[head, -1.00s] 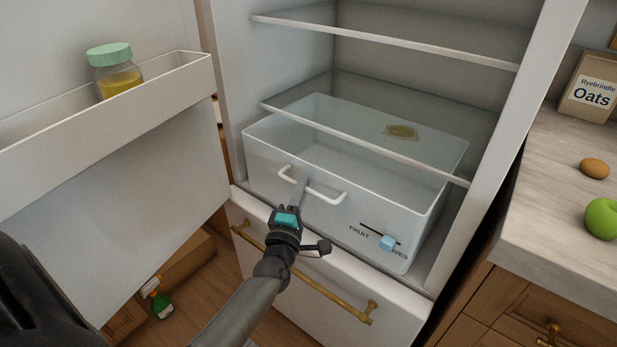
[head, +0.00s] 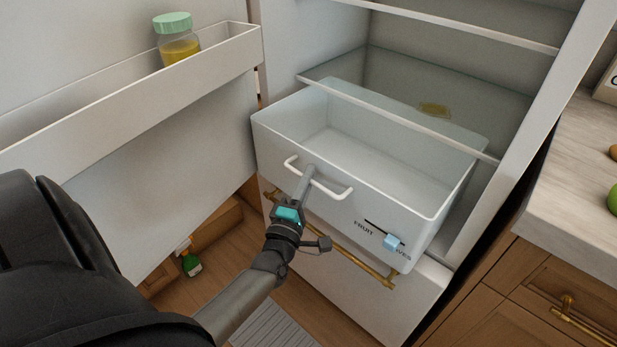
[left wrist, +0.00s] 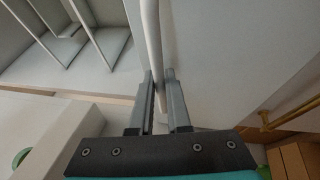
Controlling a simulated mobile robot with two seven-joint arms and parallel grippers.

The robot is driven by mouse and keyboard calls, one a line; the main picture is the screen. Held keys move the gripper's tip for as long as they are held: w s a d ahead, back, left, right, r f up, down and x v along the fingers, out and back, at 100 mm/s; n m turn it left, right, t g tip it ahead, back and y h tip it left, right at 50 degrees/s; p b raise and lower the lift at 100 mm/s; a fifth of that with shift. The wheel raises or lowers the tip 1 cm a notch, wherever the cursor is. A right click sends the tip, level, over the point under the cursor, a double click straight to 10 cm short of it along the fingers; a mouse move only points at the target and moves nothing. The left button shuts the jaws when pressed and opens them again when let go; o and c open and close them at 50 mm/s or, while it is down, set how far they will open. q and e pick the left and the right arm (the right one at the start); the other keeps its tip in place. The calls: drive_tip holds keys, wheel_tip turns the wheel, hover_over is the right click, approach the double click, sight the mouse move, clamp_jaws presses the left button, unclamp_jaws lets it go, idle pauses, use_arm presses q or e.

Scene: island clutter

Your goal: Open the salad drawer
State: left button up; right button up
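The salad drawer (head: 345,213) is a pale translucent bin low in the fridge, and it is pulled part of the way out past the shelf edge above it. Its inside looks empty where I can see it. Its white bar handle (head: 336,190) is on the front, and it also shows in the left wrist view (left wrist: 152,35). My left gripper (head: 309,174) is at the handle; in the left wrist view its fingers (left wrist: 160,82) stand on both sides of the bar and are shut on it. My right gripper is not in view.
The fridge door (head: 150,170) stands open at the left, its bin holding a jar (head: 178,42). A freezer drawer with a brass handle (head: 365,265) is below. A glass shelf (head: 400,117) is above. A counter (head: 575,190) stands at the right. A green bottle (head: 191,264) is on the floor.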

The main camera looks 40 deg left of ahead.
use_arm(q)
drive_tip(key=o, duration=0.4)
drive_tip(key=shift+o, duration=0.2)
drive_tip(key=p+v, duration=0.1)
drive_tip(key=v, duration=1.4)
drive_tip(key=shift+p, duration=0.35)
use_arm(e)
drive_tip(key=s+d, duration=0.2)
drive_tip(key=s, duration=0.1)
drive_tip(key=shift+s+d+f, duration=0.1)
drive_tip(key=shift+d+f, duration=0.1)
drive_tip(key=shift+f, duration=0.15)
use_arm(q)
drive_tip(key=shift+s+d+f, duration=0.1)
